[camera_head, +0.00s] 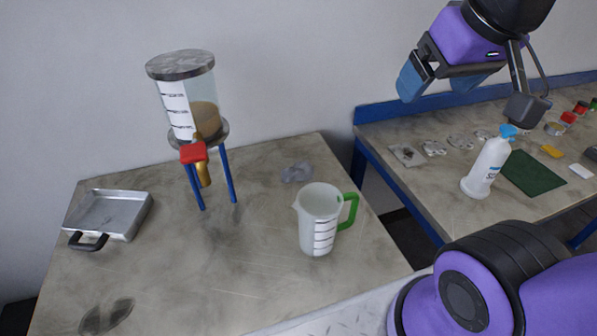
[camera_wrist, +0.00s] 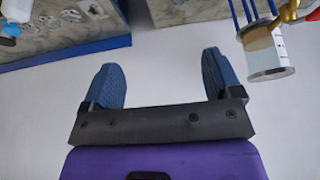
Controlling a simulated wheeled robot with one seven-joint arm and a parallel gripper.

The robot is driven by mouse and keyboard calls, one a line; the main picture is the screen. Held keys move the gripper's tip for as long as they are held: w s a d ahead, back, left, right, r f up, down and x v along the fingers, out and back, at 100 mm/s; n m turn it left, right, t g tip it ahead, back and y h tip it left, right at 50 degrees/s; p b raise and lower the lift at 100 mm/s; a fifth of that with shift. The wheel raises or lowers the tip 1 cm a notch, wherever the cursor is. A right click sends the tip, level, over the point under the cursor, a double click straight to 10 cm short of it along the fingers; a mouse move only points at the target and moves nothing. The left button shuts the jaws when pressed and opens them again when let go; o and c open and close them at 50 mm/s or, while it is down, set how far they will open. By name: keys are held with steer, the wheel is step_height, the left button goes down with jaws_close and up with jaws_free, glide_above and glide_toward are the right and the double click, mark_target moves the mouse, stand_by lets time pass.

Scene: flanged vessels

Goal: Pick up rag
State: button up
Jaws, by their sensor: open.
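I cannot make out the cloth in the wrist view.
A flanged vessel (camera_head: 205,105) on blue legs stands left of the cloth, with a red-handled valve. A metal pan (camera_head: 110,215) is at the far left. A white bottle (camera_head: 486,165) and green mat (camera_head: 533,173) are on the right table. The left table's front middle is clear.

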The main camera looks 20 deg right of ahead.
steer(key=shift+o, duration=0.3)
steer(key=m+g+y, duration=0.1)
steer(key=m+g, duration=0.4)
steer(key=m, duration=1.1)
glide_above(299, 167)
steer(key=d, duration=0.1)
step_height(299, 167, down, 32)
steer(key=shift+s+a+f, duration=0.1)
steer(key=shift+a+f, duration=0.1)
steer(key=shift+f, duration=1.5)
steer(key=shift+w+a+f, duration=0.1)
steer(key=shift+a+f, duration=0.05)
steer(key=shift+f, duration=1.55)
steer(key=shift+s+a+f, duration=0.1)
steer(key=shift+a+f, duration=0.1)
steer(key=shift+f, duration=1.5)
steer(key=c, duration=1.1)
